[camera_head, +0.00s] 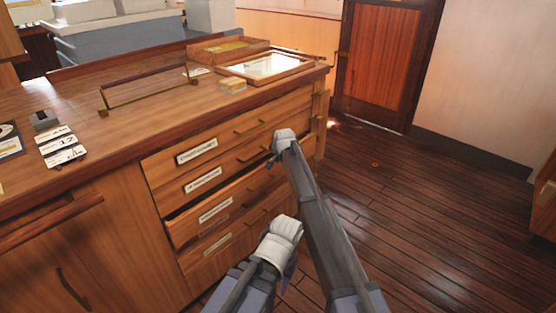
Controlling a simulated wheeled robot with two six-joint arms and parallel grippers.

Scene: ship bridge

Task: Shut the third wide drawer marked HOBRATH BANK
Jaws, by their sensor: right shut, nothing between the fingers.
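The wooden chart cabinet has a stack of wide drawers with white label plates and brass handles. The third wide drawer (215,210) stands slightly out, with a dark gap along its top edge. Its label is too small to read. My right gripper (271,162) is small and partly hidden by its own arm. It is shut and empty, in front of the drawer fronts near the right-hand handles. I cannot tell whether it touches a drawer.
The drawers above (196,152) and below (217,244) look shut. A brass rail (150,85), a framed tray (264,67) and a small block (232,85) lie on the cabinet top. Open wooden floor (400,200) lies to the right, with a door (378,60) behind.

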